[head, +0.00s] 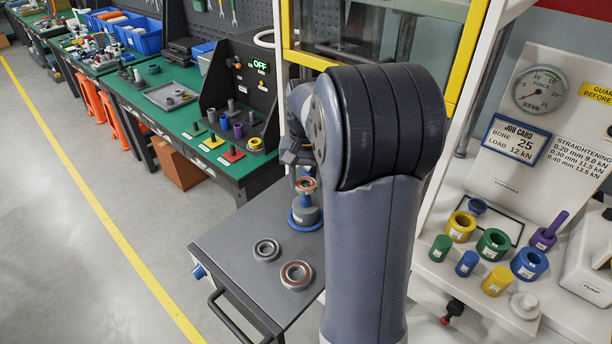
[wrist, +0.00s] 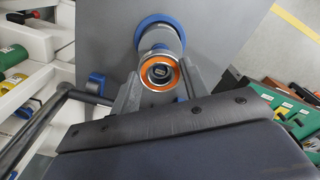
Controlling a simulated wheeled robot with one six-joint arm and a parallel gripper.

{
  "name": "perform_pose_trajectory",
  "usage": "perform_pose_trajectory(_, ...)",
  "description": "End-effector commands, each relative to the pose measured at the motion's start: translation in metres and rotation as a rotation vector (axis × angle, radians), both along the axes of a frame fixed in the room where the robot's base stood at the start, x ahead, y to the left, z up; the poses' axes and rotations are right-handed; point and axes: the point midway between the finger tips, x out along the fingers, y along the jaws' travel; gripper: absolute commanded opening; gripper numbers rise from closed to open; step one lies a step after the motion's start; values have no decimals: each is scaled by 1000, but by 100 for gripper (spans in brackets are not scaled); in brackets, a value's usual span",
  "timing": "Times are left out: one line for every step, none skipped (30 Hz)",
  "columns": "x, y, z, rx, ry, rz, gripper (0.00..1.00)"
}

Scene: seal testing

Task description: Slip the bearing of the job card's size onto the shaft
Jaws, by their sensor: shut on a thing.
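My gripper (wrist: 160,82) is shut on an orange-ringed bearing (wrist: 175,73), one finger on each side of it. In the head view the bearing (head: 305,184) is at the top of the upright shaft (head: 305,200), which stands on a blue-rimmed grey base (head: 306,217) on the cart. In the wrist view the shaft (wrist: 157,40) lies in line behind the bearing, and a round end shows inside its bore. I cannot tell how far the bearing is over the shaft. The job card (head: 516,139) reads bore 25, load 12 kN.
Two loose bearings, a grey one (head: 266,249) and a brown-ringed one (head: 296,275), lie on the grey cart top (head: 235,240). A yellow-framed press (head: 455,60) stands behind my arm. Coloured sleeves and plugs stand on the white bench (head: 450,275) at right.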

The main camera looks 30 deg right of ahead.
Motion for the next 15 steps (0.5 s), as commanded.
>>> perform_pose_trajectory(0, 0, -4, 0, 0, 0, 18)
perform_pose_trajectory(0, 0, -6, 0, 0, 0, 18)
perform_pose_trajectory(0, 0, -8, 0, 0, 0, 18)
perform_pose_trajectory(0, 0, -9, 0, 0, 0, 18)
perform_pose_trajectory(0, 0, -11, 0, 0, 0, 18)
perform_pose_trajectory(0, 0, -13, 0, 0, 0, 18)
perform_pose_trajectory(0, 0, -14, 0, 0, 0, 18)
perform_pose_trajectory(0, 0, -16, 0, 0, 0, 18)
perform_pose_trajectory(0, 0, -18, 1, 1, 0, 18)
perform_pose_trajectory(0, 0, -19, 1, 1, 0, 18)
perform_pose_trajectory(0, 0, -21, 1, 1, 0, 18)
perform_pose_trajectory(0, 0, -23, 1, 1, 0, 18)
perform_pose_trajectory(0, 0, -24, 1, 1, 0, 18)
perform_pose_trajectory(0, 0, -25, 0, 0, 0, 18)
perform_pose_trajectory(0, 0, -27, 0, 0, 0, 18)
